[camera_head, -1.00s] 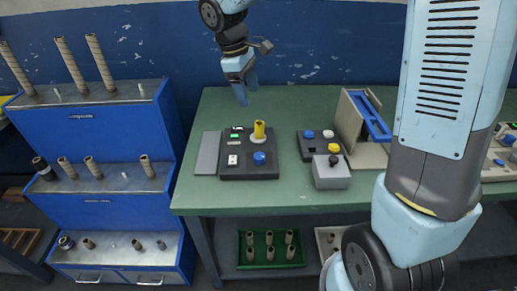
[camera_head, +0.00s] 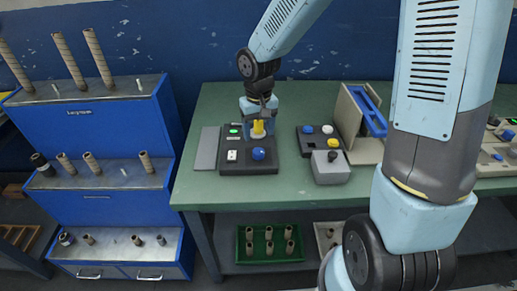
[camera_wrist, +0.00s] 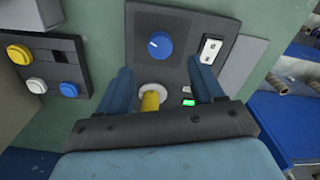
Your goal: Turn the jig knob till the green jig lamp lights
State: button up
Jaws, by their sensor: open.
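A dark control box (camera_head: 240,168) stands on the bench and carries a blue round knob (camera_head: 258,154). In the wrist view the knob (camera_wrist: 159,45) has a white pointer mark and sits ahead of my fingers, apart from them. A small bright green lamp (camera_head: 234,131) is lit on the box; it also shows in the wrist view (camera_wrist: 188,102). A yellow post (camera_wrist: 151,101) on a pale round base stands on the same box. My gripper (camera_wrist: 163,78) is open, with its blue fingers on either side of the post. No grip on it shows.
A white switch plate (camera_wrist: 210,50) is on the box. A second box with blue, white and yellow buttons (camera_head: 317,138) and a grey box (camera_head: 330,168) stand to the right. A beige stand with a blue part (camera_head: 368,110) is behind. The front bench edge is clear.

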aim_at(259, 151)
notch_tip(259, 151, down, 8)
jog(key=shift+r, duration=0.1)
dwell(0.4)
jog(key=shift+c, duration=0.5)
jog(key=c, duration=1)
jog(key=shift+o, duration=0.2)
jog(key=shift+n, duration=2.7)
jog(key=o, duration=1.1)
jog(key=shift+c, duration=0.2)
